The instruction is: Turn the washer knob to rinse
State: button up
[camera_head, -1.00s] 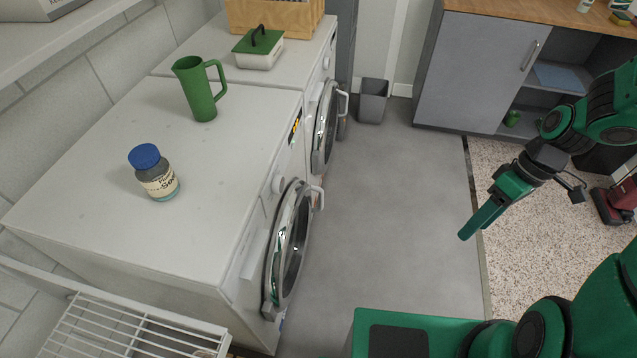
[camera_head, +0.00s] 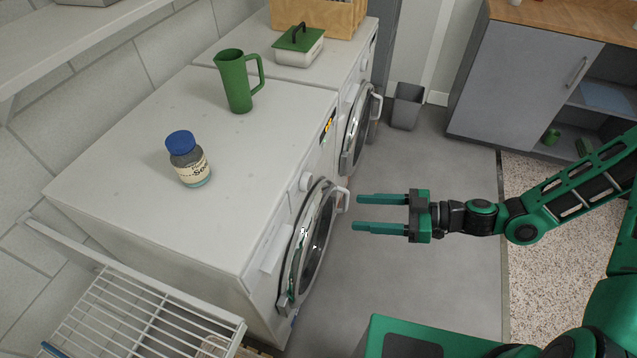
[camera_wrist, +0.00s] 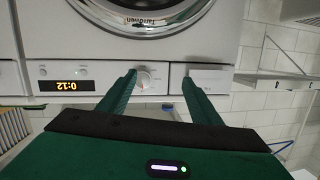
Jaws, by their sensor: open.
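The near washer (camera_head: 150,150) is a white front-loader with a round door (camera_head: 308,245) and a white knob (camera_head: 306,181) on its front panel. In the wrist view the knob (camera_wrist: 146,79) shows between my two fingers, and the panel looks upside down, with a lit display (camera_wrist: 66,86) left of the knob. My gripper (camera_head: 356,212) is open and empty, its two green fingers pointing left at the washer front. In the head view the fingertips are apart from the knob, out in front of the machine. The knob's setting is too small to read.
A green jug (camera_head: 238,82) and a blue-capped jar (camera_head: 188,160) stand on the washer top. A second machine (camera_head: 352,75) with a green-lidded box (camera_head: 299,46) stands behind. A wire rack (camera_head: 130,318) is at the lower left.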

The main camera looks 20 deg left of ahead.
aim_at(310, 182)
jog(key=w+a, duration=0.1)
jog(key=a, duration=0.3)
jog(key=w+a+r+t+y, duration=0.1)
jog(key=a, duration=0.4)
jog(key=w+a+r+t+y, duration=0.1)
jog(key=a, duration=0.3)
jog(key=shift+w+a+r+m, duration=0.15)
jog(key=shift+w+a+m, duration=0.05)
jog(key=shift+a+m, duration=0.1)
jog(key=shift+t, duration=0.4)
jog(key=c, duration=1)
